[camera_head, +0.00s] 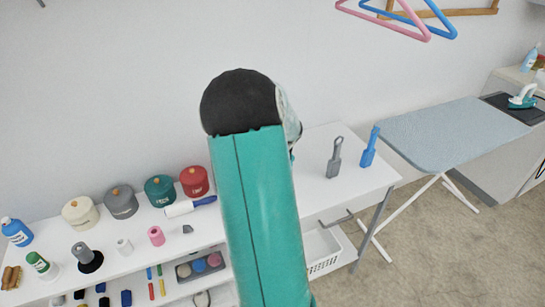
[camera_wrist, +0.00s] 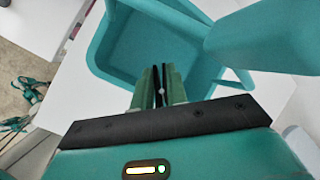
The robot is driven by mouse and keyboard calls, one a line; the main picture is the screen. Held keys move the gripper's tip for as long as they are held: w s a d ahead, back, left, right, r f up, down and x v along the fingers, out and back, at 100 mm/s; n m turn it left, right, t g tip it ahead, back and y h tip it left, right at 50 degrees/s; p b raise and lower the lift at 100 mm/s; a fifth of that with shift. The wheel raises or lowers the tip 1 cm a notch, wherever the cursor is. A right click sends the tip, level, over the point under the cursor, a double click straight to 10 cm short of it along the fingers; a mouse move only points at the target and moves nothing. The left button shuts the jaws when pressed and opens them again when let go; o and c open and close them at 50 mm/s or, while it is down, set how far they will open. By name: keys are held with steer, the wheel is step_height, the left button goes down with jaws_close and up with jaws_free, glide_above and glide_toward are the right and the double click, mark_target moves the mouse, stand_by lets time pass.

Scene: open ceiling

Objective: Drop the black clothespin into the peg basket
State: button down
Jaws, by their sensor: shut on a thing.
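In the wrist view my gripper (camera_wrist: 160,72) is shut on a thin dark piece, the black clothespin (camera_wrist: 158,86), which is mostly hidden between the green fingers. The teal peg basket (camera_wrist: 97,48) stands on the white tabletop ahead of the fingers, with its open inside facing me. The fingertips overlap the basket's near rim in the picture; I cannot tell their height above it. In the head view my own arm hides the gripper, the clothespin and the basket.
In the head view a white shelf table (camera_head: 340,195) carries lidded pots (camera_head: 121,202), a lint roller (camera_head: 190,206), a grey brush (camera_head: 334,158) and a blue brush (camera_head: 370,148). An ironing board (camera_head: 440,125) stands at right. A white crate (camera_head: 325,255) sits below the table.

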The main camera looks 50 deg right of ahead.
steer(key=c, duration=1.3)
jaws_free()
steer(key=v, duration=1)
